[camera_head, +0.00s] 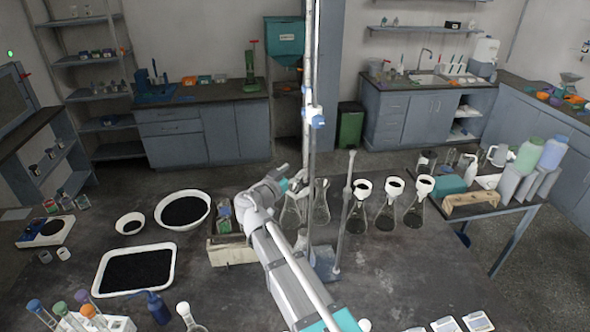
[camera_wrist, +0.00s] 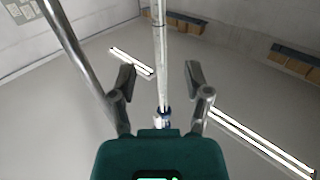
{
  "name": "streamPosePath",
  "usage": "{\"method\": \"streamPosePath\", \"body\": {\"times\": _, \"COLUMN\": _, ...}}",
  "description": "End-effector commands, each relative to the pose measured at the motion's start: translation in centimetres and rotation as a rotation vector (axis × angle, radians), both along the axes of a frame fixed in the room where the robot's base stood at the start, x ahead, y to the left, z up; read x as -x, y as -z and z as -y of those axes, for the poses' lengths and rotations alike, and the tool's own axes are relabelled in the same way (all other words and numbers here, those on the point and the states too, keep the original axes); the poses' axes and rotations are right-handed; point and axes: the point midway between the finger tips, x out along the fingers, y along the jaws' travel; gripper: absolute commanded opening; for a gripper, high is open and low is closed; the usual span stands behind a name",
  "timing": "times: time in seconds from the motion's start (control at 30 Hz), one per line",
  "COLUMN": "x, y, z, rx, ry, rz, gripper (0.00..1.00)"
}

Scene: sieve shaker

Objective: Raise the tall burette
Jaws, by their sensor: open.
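The tall burette (camera_head: 308,75) stands upright near the middle of the dark bench, reaching past the top of the body-camera view. A blue fitting (camera_head: 316,119) shows partway up. My gripper (camera_head: 303,174) is beside its lower part, partly hidden by my own arm. In the wrist view, which looks up at the ceiling, the burette (camera_wrist: 159,50) runs between the two fingers of my gripper (camera_wrist: 160,78). The fingers are open, with a gap visible on each side of the tube. A grey metal rod (camera_wrist: 75,55) passes left of the fingers.
Flasks with dark-filled funnels (camera_head: 386,205) stand just right of the burette. A wooden box (camera_head: 232,250) sits left of it, with a black-filled tray (camera_head: 137,270) and bowl (camera_head: 183,210) farther left. A blue stand base (camera_head: 325,264) is close to my arm.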

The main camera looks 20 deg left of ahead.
Motion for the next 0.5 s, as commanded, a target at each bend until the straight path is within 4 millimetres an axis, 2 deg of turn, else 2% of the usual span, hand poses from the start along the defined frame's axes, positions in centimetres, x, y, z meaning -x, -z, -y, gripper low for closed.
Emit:
{"method": "streamPosePath", "body": {"times": 0.3, "x": 0.0, "y": -0.1, "z": 0.0, "rx": 0.0, "ry": 0.0, "rz": 0.0, "gripper": 0.63}}
{"method": "streamPosePath", "body": {"times": 0.5, "x": 0.7, "y": -1.4, "z": -0.1, "rx": 0.0, "ry": -0.001, "rz": 0.0, "gripper": 0.63}}
